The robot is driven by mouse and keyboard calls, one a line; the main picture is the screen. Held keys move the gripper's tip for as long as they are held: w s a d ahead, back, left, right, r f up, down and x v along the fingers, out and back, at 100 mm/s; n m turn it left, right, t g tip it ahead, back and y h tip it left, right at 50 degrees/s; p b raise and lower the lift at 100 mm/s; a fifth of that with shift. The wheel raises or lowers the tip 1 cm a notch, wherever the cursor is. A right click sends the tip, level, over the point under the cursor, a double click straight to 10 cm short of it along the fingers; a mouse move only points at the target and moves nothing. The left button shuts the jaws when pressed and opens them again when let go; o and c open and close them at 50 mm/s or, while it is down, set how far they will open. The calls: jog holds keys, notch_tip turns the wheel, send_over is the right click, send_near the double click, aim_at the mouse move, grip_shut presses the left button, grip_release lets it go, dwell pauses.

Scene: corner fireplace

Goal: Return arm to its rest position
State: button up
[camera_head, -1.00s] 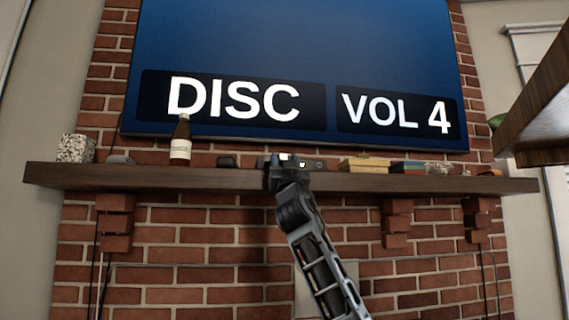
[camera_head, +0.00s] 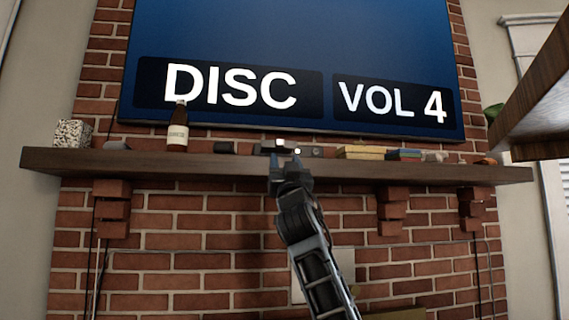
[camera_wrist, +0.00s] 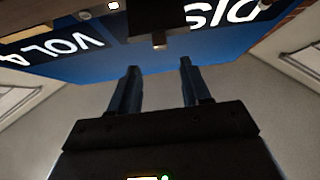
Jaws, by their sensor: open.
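My arm reaches up from the bottom of the head view toward the wooden mantel shelf (camera_head: 400,168). My gripper (camera_head: 285,155) is at the front of the shelf near its middle, and its tips overlap the shelf in the picture. In the wrist view, its two fingers (camera_wrist: 158,82) stand apart with nothing between them. A small dark box-like device (camera_head: 268,147) on the shelf is just behind the fingertips; I cannot tell whether they touch it.
The shelf also holds a speckled pot (camera_head: 72,133), a brown bottle (camera_head: 178,130), yellow books (camera_head: 361,153) and a blue item (camera_head: 404,155). A large screen (camera_head: 300,45) hangs above. A wooden overhang (camera_head: 535,100) juts in at right. Brick wall (camera_head: 180,250) lies below.

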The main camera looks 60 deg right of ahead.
dwell(0.3)
jog(key=w+a+f+n+t+y, duration=0.1)
jog(key=w+a+f+y, duration=0.15)
jog(key=f, duration=0.55)
jog(key=w+a+f+n+y, duration=0.1)
jog(key=a+f+y, duration=0.1)
jog(key=a+f, duration=0.35)
jog(key=w+a+f+t+y, duration=0.1)
jog(key=w+f+y, duration=0.1)
jog(key=f, duration=0.8)
jog(key=s+a+f+n+y, duration=0.1)
jog(key=s+a+f+y, duration=0.2)
jog(key=a+f, duration=0.6)
jog(key=s+a+f+n+y, duration=0.25)
jog(key=a+f, duration=0.45)
jog(key=f, duration=0.5)
jog(key=s+a+f+n+g+y, duration=0.1)
jog(key=s+a+f+y, duration=0.1)
jog(key=s+a+f, duration=0.5)
jog(key=s+a+f+g+y, duration=0.1)
jog(key=s+a+f+y, duration=0.25)
jog(key=s+a, duration=0.4)
jog(key=s+a+n+g+y, duration=0.2)
jog(key=s+n+y, duration=0.1)
jog(key=s, duration=1.8)
jog(key=shift+f+g, duration=0.3)
jog(key=shift+f, duration=0.15)
